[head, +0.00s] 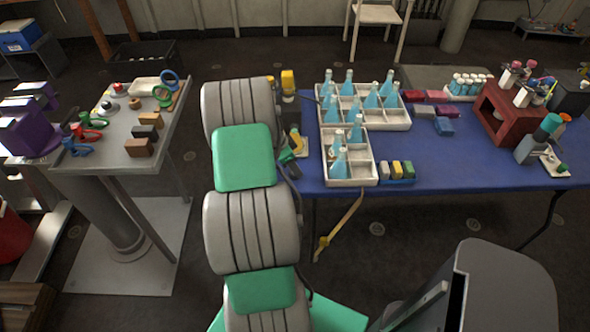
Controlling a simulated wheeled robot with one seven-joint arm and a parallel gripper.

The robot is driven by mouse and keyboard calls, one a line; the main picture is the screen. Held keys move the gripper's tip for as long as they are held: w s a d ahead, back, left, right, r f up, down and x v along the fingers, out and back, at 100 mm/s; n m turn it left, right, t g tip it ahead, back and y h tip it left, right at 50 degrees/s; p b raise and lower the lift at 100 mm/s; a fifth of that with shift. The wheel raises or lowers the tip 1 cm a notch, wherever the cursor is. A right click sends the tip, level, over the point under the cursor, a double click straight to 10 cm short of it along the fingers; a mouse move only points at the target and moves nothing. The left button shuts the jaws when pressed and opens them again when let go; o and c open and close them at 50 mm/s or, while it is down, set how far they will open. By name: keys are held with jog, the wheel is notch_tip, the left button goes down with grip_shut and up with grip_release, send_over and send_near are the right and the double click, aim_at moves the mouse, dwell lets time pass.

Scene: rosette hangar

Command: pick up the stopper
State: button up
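I cannot single out the stopper for certain. On the grey table at the left, a small dark rounded piece (135,103) and a grey piece with a knob (107,106) stand near the middle, too small to identify. A red-and-white round item (119,89) lies just behind them. My arm, with grey ribbed links and green pads, rises through the middle of the head view. My gripper cannot be made out; the far end of the arm hides what is behind it.
The grey table (80,158) also holds clamps, blocks, rings and a white dish (147,86). The blue table (470,165) at the right bears compartment trays (349,182) with several blue flasks, blocks and a red rack (507,122). Dark floor lies between the tables.

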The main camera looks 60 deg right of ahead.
grip_shut()
dwell(0.3)
dwell(0.3)
